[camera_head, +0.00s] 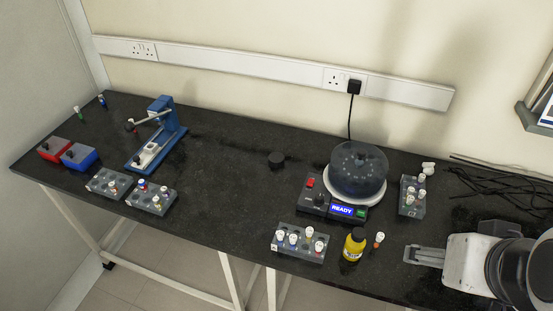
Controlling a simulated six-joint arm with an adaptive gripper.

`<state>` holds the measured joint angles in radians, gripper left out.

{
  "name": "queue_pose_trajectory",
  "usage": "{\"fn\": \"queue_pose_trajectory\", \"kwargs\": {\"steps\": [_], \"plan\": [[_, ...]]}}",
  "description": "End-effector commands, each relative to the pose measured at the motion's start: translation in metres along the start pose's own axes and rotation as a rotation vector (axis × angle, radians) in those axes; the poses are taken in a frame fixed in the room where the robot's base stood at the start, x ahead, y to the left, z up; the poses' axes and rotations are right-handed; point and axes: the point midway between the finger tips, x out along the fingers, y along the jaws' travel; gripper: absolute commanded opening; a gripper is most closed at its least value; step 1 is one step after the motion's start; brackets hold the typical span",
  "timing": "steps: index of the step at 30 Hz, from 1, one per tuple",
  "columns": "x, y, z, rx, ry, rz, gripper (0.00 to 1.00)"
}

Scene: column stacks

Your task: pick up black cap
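My gripper (412,255) is at the right front, pointing left, to the right of the yellow bottle and well apart from the black piece. Its fingers are too small and foreshortened to tell whether they are open or shut. I see nothing clearly held in it.
The device (358,172) with a READY display stands right of centre, cabled to the wall. Tube racks (290,252) (405,208) stand around it. A blue press (155,140), red box (52,150) and more racks are at left. The middle of the table (225,190) is clear.

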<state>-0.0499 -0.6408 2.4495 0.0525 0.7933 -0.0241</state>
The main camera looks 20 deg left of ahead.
Motion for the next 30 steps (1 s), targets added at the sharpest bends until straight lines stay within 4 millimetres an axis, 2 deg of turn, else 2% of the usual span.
{"fn": "queue_pose_trajectory", "kwargs": {"steps": [6,15,30], "plan": [[0.02,-0.026,-0.046,-0.029,0.045,-0.062,0.6],[0.052,-0.065,-0.104,-0.055,0.114,-0.135,0.6],[0.118,-0.137,-0.183,-0.072,0.221,-0.218,0.6]]}}
